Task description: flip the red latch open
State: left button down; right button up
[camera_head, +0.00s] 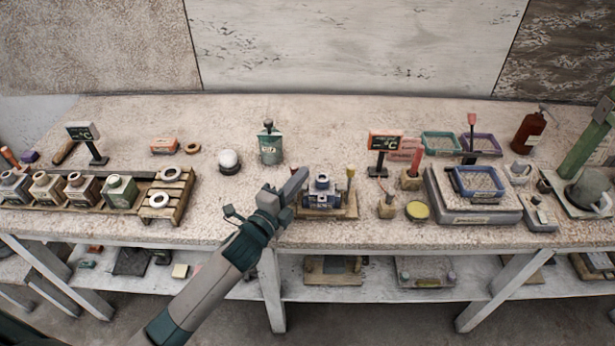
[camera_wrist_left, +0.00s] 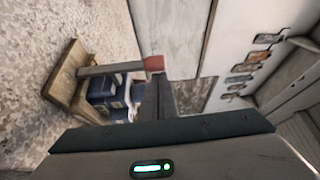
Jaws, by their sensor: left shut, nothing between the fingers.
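The red latch shows in the left wrist view as a grey bar with a red tip (camera_wrist_left: 153,63). It stands beside a blue valve-like device (camera_wrist_left: 108,90) on a wooden base (camera_wrist_left: 66,80). In the head view the blue device (camera_head: 322,192) sits on its wooden base (camera_head: 335,212) near the table's front edge, with a yellow-topped post (camera_head: 350,174) at its right. I cannot make out the red tip there; my left gripper probably hides it. My left gripper (camera_head: 298,180) is shut and empty, just left of the device. In the wrist view its fingers (camera_wrist_left: 160,88) are close to the red tip; contact is unclear.
A green canister (camera_head: 270,148) and a white dome (camera_head: 229,160) stand behind my gripper. A wooden rack of jars (camera_head: 119,193) is at left. Signs, a yellow disc (camera_head: 417,211) and a scale with a blue basket (camera_head: 479,184) are at right. The table's back middle is clear.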

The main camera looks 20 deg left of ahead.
pick_arm(q)
jog(key=shift+a+f, duration=0.1)
jog(key=shift+a, duration=0.1)
pick_arm(e)
jog(key=shift+s+a+f, duration=0.1)
jog(key=shift+s, duration=0.05)
